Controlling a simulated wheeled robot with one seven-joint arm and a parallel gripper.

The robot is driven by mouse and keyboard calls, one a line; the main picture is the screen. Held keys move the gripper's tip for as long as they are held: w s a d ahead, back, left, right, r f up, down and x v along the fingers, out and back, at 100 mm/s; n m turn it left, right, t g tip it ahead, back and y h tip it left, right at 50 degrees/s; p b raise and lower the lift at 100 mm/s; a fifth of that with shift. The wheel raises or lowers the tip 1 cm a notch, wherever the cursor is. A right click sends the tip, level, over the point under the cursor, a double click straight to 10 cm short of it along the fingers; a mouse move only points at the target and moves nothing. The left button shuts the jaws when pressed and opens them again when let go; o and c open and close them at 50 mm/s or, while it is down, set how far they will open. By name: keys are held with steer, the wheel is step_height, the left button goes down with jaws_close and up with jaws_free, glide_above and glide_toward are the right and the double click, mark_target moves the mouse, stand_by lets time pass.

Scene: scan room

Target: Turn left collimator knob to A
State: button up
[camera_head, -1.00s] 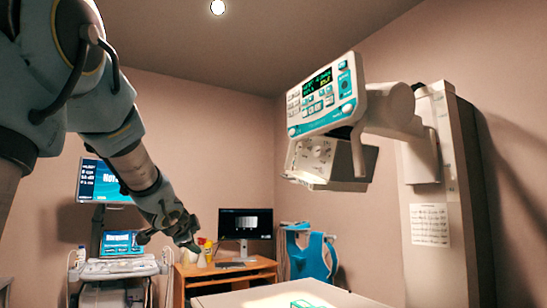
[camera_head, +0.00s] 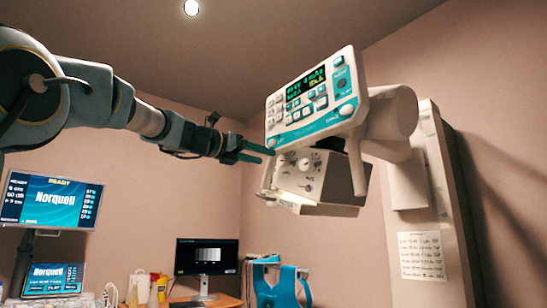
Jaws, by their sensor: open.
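The collimator (camera_head: 335,177) is a pale box hanging under the white control console. Its front face carries a left knob (camera_head: 282,162) and a right knob (camera_head: 305,164), both small and pale, with markings too small to read. My gripper (camera_head: 265,155) reaches in from the left with its dark green fingers open and empty. Its fingertips are at the left edge of the collimator face, just left of the left knob in the picture. I cannot tell the depth gap or whether they touch. The left knob's pointer setting is too small to tell.
The console (camera_head: 316,95) with a lit display sits just above the fingers. A curved handle (camera_head: 268,181) runs by the collimator's left side. The support column (camera_head: 447,200) stands at right. Monitors (camera_head: 52,200) and a desk are low at the left and middle.

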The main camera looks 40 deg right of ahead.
mark_target(280, 160)
steer(key=d+p, duration=0.2)
steer(key=d, duration=0.4)
steer(key=shift+s, duration=0.1)
jaws_close()
stand_by(0.3)
